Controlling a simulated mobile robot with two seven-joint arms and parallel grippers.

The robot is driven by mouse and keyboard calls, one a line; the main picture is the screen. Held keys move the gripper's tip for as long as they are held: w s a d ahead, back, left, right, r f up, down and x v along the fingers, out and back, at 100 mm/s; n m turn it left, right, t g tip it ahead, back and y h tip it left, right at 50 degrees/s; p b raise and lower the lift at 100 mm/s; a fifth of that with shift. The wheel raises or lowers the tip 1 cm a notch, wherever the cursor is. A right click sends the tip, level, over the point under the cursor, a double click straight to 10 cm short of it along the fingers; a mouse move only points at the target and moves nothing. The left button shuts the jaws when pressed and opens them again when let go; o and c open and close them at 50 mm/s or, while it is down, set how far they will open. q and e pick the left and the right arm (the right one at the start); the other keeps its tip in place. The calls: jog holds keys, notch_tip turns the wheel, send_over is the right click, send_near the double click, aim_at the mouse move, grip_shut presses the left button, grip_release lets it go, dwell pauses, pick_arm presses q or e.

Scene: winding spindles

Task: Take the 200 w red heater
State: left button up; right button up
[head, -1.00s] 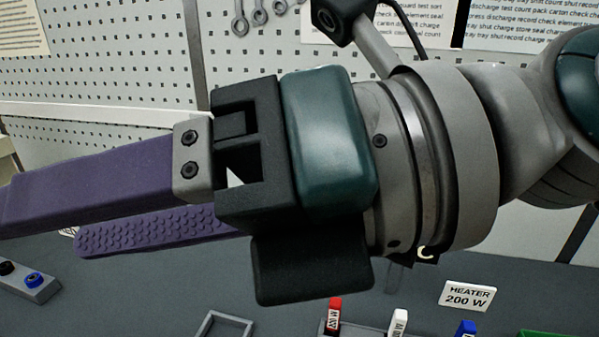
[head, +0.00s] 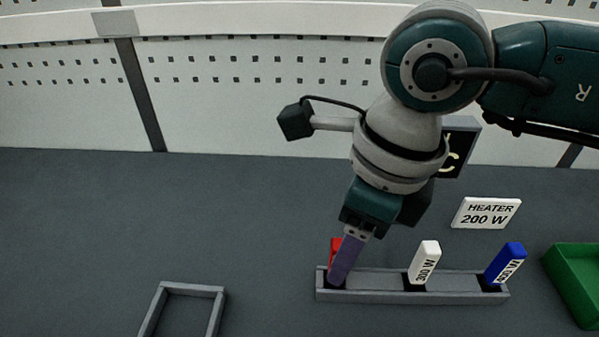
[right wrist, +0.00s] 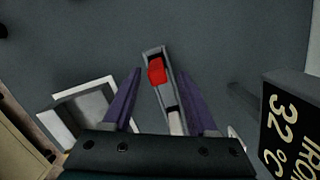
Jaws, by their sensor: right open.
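The red heater (head: 335,246) stands upright in the left slot of a long grey holder (head: 385,296). My right gripper's purple fingers (head: 338,278) point down over that slot and hide much of the heater in the head view. In the right wrist view my right gripper (right wrist: 158,74) is open, with the red heater (right wrist: 157,71) between and slightly beyond the fingertips, gaps on both sides. A white heater (head: 425,262) marked 300 W and a blue heater (head: 506,262) stand in the same holder. My left gripper is out of view.
A sign reading HEATER 200 W (head: 486,212) stands behind the holder. A grey open frame (head: 190,288) lies to the left, a green tray (head: 580,275) to the right. A dark display (right wrist: 293,125) reads 32 °C.

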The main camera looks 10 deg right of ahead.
aim_at(327, 286)
jog(key=f, duration=0.2)
jog(key=a+f, duration=0.1)
jog(key=shift+w+f, duration=0.15)
jog(key=shift+f, duration=0.2)
grip_shut()
